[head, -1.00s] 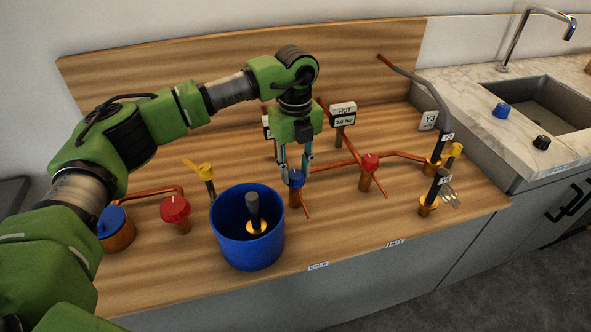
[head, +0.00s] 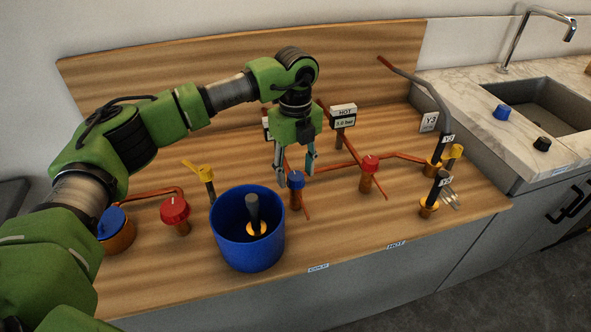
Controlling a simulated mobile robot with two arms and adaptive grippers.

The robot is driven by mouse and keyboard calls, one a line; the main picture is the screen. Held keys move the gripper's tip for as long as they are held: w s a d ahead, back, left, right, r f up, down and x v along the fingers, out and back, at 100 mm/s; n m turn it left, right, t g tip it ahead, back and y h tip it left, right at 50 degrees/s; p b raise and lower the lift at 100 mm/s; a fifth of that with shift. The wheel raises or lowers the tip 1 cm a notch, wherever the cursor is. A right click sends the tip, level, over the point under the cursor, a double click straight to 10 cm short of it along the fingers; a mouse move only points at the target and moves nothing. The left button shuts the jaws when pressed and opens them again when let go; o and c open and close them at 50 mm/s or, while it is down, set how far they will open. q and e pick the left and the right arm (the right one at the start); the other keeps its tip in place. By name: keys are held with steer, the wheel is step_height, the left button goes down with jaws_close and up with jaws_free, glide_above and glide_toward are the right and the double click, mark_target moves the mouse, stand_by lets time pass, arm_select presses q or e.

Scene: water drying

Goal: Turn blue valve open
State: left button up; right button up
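A blue valve (head: 296,181) stands on a copper pipe in the middle of the wooden board. My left gripper (head: 295,176) points down at it with its fingers open, one to each side of the blue knob. I see a gap beside the knob, and contact cannot be made out. Another blue valve (head: 111,221) sits on a wide copper pipe at the far left, partly behind my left arm. My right gripper is not in view.
A blue bucket (head: 232,240) with a dark-handled piece inside stands just in front-left of the gripper. Red valves (head: 174,209) (head: 370,164) stand at either side. A sink (head: 545,110) is at the right.

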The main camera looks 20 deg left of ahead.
mark_target(295, 175)
arm_select(q)
steer(key=shift+r, duration=0.1)
step_height(295, 175, up, 12)
stand_by(0.5)
stand_by(0.4)
